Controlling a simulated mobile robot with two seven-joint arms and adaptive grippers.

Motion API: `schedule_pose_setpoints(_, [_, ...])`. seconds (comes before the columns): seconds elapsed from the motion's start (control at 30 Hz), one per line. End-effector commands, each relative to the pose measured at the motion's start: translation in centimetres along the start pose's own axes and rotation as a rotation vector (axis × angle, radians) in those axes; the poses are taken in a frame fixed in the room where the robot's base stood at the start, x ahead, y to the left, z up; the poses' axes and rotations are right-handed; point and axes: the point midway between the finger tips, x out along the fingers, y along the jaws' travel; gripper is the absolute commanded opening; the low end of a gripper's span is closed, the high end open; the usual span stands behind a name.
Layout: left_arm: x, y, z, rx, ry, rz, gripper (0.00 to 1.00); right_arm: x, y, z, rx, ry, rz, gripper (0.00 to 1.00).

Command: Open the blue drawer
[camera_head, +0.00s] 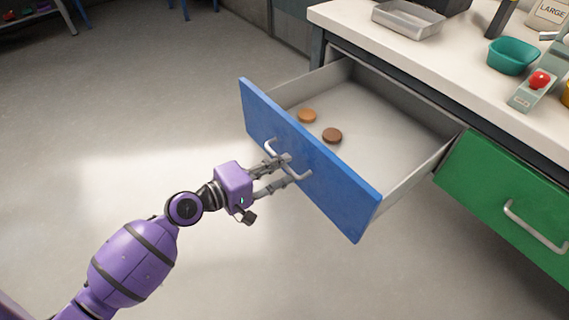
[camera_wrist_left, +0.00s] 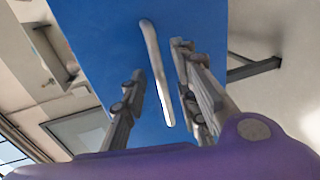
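The blue drawer (camera_head: 311,160) is pulled well out of the white-topped bench in the head view. Its inside is bare grey apart from an orange-brown disc (camera_head: 307,116) and a dark brown disc (camera_head: 332,135). A grey bar handle (camera_head: 298,175) is on its front. My left gripper (camera_head: 285,167) is at this handle. In the left wrist view, the handle (camera_wrist_left: 157,70) runs between the two spread fingers of the gripper (camera_wrist_left: 160,63), with a visible gap to the left finger. My right gripper is in neither view.
A closed green drawer (camera_head: 502,195) is to the right of the blue one. The benchtop (camera_head: 440,62) carries a metal tray (camera_head: 408,19), a teal bowl (camera_head: 512,56) and a box with a red button (camera_head: 536,87). The floor left of the drawer is clear.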

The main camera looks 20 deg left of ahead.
Motion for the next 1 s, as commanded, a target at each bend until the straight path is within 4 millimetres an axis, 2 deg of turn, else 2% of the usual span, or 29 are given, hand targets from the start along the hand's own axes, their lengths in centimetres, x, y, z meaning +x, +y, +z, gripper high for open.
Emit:
schedule_pose_setpoints(0.2, [-4.9, -0.1, 0.0, 0.000, 0.001, -0.004, 0.28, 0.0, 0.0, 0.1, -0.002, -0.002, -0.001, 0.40])
schedule_pose_setpoints(0.43, [-8.8, -0.1, 0.0, -0.002, 0.002, -0.001, 0.28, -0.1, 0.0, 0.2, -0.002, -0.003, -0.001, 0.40])
schedule_pose_setpoints(0.6, [-9.9, 0.0, 0.0, 0.000, 0.000, 0.000, 0.28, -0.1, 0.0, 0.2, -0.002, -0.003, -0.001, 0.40])
schedule_pose_setpoints(1.0, [-10.0, 0.1, 0.0, 0.001, 0.000, 0.001, 0.28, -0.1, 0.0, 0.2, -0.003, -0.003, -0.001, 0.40])
